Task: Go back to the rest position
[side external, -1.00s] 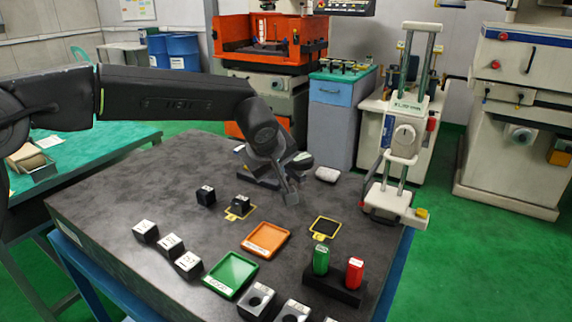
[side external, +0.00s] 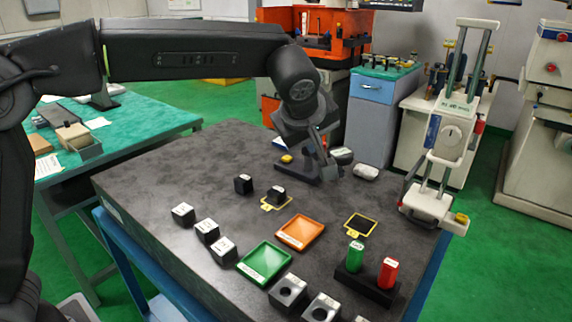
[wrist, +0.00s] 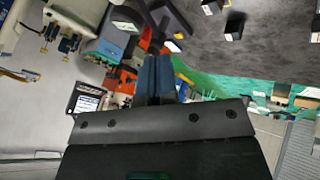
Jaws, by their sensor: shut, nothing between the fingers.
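My gripper (side external: 329,166) hangs over the back part of the dark stone table (side external: 170,172), fingers closed together with nothing between them. In the wrist view the blue-grey fingers (wrist: 157,78) lie side by side, with the table at the upper right. In the side view a dark fixture with a yellow knob (side external: 287,159) stands just left of the fingers. I cannot tell whether the fingers are clear of it.
The table holds several black blocks (side external: 183,214), a green tray (side external: 265,263), an orange tray (side external: 300,231), and a rack with a green (side external: 355,255) and a red piece (side external: 388,272). A white column stand (side external: 447,145) rises at the right edge.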

